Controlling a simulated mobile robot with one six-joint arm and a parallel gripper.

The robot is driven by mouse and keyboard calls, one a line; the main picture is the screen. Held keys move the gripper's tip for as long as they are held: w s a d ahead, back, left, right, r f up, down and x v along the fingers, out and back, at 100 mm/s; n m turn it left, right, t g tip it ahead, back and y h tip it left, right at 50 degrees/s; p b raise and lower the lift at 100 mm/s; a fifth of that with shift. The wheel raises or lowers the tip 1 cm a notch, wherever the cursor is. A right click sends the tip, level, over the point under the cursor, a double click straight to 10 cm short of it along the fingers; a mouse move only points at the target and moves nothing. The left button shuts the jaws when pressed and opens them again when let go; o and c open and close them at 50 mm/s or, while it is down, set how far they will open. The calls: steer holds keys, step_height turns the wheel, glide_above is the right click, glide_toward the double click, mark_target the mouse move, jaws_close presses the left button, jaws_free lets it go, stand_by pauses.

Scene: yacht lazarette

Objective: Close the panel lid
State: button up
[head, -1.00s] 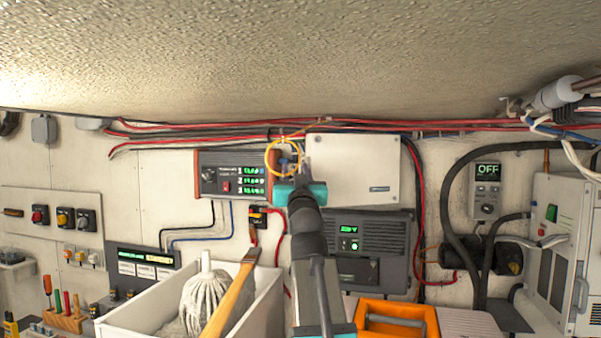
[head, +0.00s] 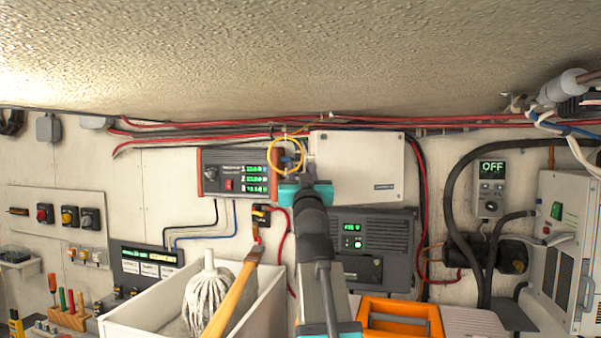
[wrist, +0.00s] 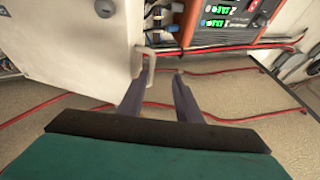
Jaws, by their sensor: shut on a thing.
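The panel lid (head: 366,168) is a pale, nearly square plate on the back wall, right of the three-row display unit (head: 238,173). In the wrist view the lid (wrist: 70,45) fills the upper left, with a round grey knob and a slim pale handle (wrist: 151,66) at its edge. My gripper (head: 303,168) is at the lid's left edge. In the wrist view its two dark fingers (wrist: 162,80) are shut on the handle, close to the tips. Wiring shows past the lid's edge there. How far the lid stands open is hard to tell.
Red cables (head: 220,139) run along the wall above the lid, and a yellow loop (head: 284,155) hangs beside my gripper. A dark grey unit (head: 372,243) sits below the lid. A white bin with a mop (head: 208,295) and an orange frame (head: 400,322) stand in front.

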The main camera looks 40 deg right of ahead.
steer(key=b+v, duration=0.5)
steer(key=v, duration=0.7)
steer(key=shift+a+f, duration=0.15)
steer(key=shift+a, duration=0.05)
steer(key=shift+c, duration=0.5)
